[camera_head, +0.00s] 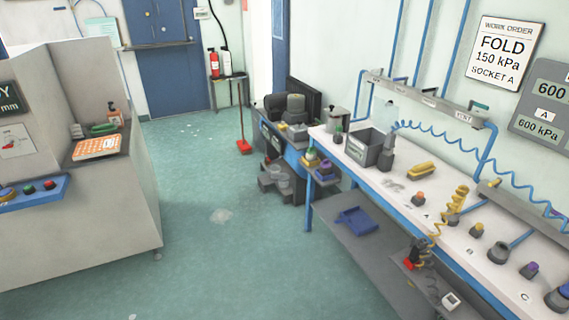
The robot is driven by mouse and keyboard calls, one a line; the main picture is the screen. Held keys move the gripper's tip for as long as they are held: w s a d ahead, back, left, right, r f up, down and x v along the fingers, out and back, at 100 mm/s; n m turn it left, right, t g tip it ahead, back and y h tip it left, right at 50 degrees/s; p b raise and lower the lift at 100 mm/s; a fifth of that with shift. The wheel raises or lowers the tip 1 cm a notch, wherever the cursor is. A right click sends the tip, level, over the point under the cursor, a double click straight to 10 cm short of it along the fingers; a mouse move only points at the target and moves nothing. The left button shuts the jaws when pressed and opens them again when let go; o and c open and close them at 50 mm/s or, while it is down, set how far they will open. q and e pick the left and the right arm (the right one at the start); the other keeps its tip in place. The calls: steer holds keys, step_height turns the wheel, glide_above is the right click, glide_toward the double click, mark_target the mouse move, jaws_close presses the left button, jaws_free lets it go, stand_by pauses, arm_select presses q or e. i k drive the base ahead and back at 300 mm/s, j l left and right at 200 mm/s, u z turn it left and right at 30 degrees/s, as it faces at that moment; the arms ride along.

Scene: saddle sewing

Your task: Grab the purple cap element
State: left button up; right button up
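Several small purple-topped pieces are in view, and I cannot tell which one is the purple cap element. One purple piece (529,269) sits on a dark base on the white workbench at the right, near the letter C. Another purple-topped piece (326,165) stands on a small shelf at the bench's left end, beside yellow-topped pieces. A small purple spot (556,214) shows at the far right edge, partly cut off. Neither of my grippers is in view.
The white workbench (400,205) runs along the right wall, with a grey bin (366,149), a yellow block (421,170) and coiled hoses. A blue tray (355,220) lies on the lower shelf. A grey cabinet (85,215) stands at left.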

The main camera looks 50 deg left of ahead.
mark_target(325, 166)
steer(key=u, duration=1.55)
steer(key=i+j+u, duration=0.1)
steer(key=i+u, duration=0.2)
steer(key=i, duration=2.55)
